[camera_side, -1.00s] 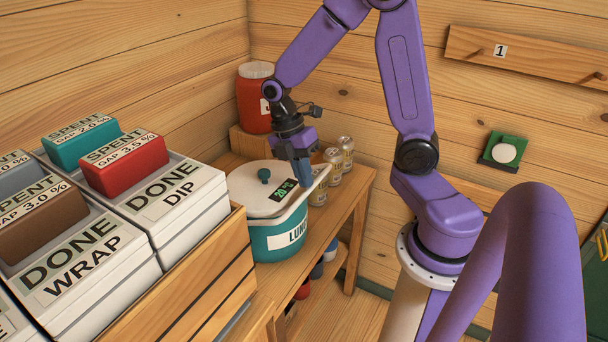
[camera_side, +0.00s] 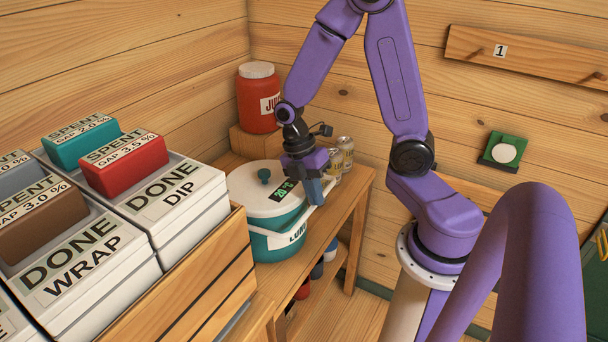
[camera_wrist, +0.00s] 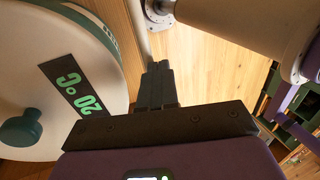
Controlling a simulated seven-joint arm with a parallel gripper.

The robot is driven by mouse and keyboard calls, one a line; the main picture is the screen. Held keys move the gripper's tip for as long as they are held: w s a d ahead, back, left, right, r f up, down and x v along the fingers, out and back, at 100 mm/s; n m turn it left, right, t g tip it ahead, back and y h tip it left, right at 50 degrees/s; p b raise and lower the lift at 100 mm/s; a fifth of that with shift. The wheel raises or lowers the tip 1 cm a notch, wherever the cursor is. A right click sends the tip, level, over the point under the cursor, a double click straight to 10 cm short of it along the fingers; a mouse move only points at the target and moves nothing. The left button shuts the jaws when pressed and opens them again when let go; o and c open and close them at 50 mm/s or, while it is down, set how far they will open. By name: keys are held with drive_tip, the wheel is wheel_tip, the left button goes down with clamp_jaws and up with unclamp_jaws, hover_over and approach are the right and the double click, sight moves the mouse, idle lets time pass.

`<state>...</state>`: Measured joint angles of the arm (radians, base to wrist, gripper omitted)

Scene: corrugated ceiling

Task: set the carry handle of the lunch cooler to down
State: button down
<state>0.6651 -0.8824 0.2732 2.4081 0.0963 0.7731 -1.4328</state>
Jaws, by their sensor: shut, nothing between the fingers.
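The lunch cooler (camera_side: 272,248) is a teal tub with a white lid, a teal knob and a 20 °C display. It stands on the wooden bench; its lid fills the left of the wrist view (camera_wrist: 60,60). Its pale carry handle (camera_side: 265,232) leans out over the front side, below the lid rim, by the top of the label. My gripper (camera_side: 314,194) is shut and empty, its fingers pointing down at the handle's right part. The fingers hide some of the handle, and I cannot tell whether they touch it. The closed fingertips show in the wrist view (camera_wrist: 157,72).
A red juice jar (camera_side: 258,98) stands on a wooden block behind the cooler. Cans (camera_side: 345,152) stand right behind my gripper. A wooden crate (camera_side: 215,270) of labelled boxes is close on the left. The floor in front of the bench's right end is clear.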

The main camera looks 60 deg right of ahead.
drive_tip(key=shift+x, duration=1.8)
wheel_tip(320, 180, up, 14)
drive_tip(key=s, duration=0.2)
drive_tip(key=s+a+m+t, duration=0.3)
drive_tip(key=s+a+m, duration=0.2)
drive_tip(key=s+a, duration=0.3)
drive_tip(key=shift+s+f+t, duration=0.4)
drive_tip(key=shift+s+f, duration=0.1)
